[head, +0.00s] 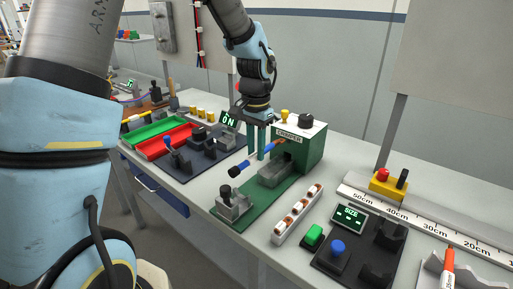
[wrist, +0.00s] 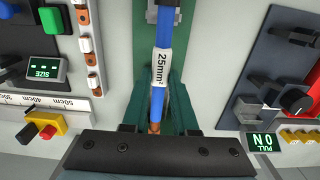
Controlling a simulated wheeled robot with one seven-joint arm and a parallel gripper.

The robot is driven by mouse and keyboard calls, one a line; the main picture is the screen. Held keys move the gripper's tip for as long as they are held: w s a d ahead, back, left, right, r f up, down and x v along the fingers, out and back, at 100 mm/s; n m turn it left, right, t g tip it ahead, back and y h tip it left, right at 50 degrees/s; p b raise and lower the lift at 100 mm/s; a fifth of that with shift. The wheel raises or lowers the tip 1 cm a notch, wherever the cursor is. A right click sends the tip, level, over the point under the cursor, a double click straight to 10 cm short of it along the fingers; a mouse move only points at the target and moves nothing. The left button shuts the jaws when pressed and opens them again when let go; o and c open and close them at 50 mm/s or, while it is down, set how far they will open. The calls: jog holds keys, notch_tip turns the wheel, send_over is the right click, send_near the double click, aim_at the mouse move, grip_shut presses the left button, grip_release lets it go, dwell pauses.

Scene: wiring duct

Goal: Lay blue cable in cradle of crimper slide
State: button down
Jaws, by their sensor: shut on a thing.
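My gripper (head: 261,156) is shut on the blue cable (head: 249,164) and holds it above the green base of the crimper (head: 309,150). The cable has a black end at the lower left and a copper end toward the crimper housing. In the wrist view the cable (wrist: 158,98) runs between the fingers of my gripper (wrist: 160,78), with a white "25mm²" label and a copper tip near the palm. The grey crimper slide (head: 272,175) is below and to the right of the cable in the head view. The cable appears raised above it, not resting in it.
A grey clamp block (head: 233,205) stands at the base's front end. A strip of copper lugs (head: 297,214) lies to the right, beside a dark size station (head: 352,245). Red (head: 166,144) and green trays and a dark pull-test station (head: 200,158) stand left.

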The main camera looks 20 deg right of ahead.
jog(key=shift+f+b, duration=2.65)
jog(key=shift+f, duration=1.65)
jog(key=c, duration=0.6)
grip_release()
jog(key=shift+r, duration=0.1)
notch_tip(320, 180, up, 11)
jog(key=shift+f+b, duration=0.15)
jog(key=shift+b, duration=0.75)
jog(key=s+a+f+n, duration=0.1)
jog(key=a+f+n, duration=0.1)
jog(key=a, duration=0.8)
jog(key=s+a+f+n+t, duration=0.1)
jog(key=a+n, duration=0.4)
jog(key=a, duration=0.5)
jog(key=s+a+f+n, duration=0.2)
jog(key=a+f+n, duration=0.1)
jog(key=a, duration=0.7)
jog(key=shift+f+n+t, duration=0.3)
jog(key=shift+f+n, duration=0.05)
jog(key=shift+n, duration=0.15)
